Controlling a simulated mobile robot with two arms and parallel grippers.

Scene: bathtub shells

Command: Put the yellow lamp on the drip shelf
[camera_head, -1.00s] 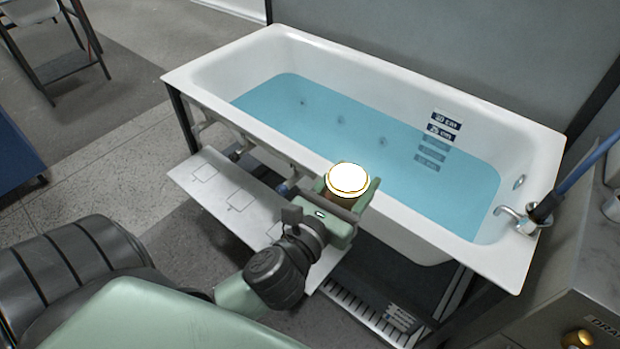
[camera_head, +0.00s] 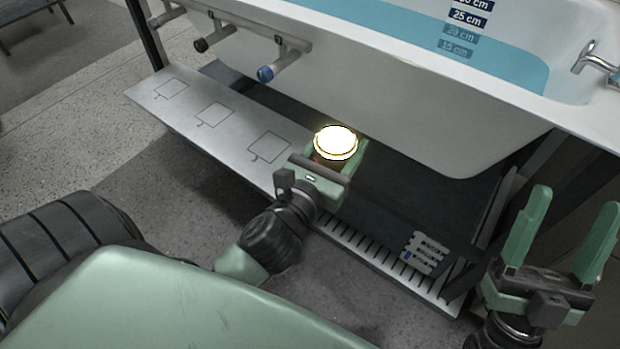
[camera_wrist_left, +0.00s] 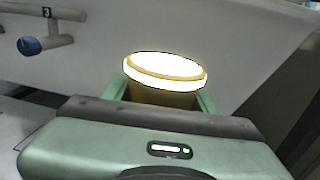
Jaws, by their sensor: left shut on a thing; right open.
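The yellow lamp (camera_head: 336,143) has a glowing white top and an amber body. My left gripper (camera_head: 338,160) is shut on it and holds it upright, top up. In the left wrist view the lamp (camera_wrist_left: 165,72) sits between the green fingers, its lower part hidden by the gripper. In the head view it overlaps the long pale shelf (camera_head: 190,130) below the tub; its height above the shelf is hard to tell. The shelf has outlined squares at left and a slotted part (camera_head: 385,262) at right. My right gripper (camera_head: 565,235) is open and empty at the right.
The white bathtub (camera_head: 440,125) with blue water overhangs the shelf's back side. Pipe stubs with a black end (camera_head: 201,45) and a blue end (camera_head: 265,73) stick out above the shelf. A small label plate (camera_head: 424,252) lies near the slots. The outlined squares are bare.

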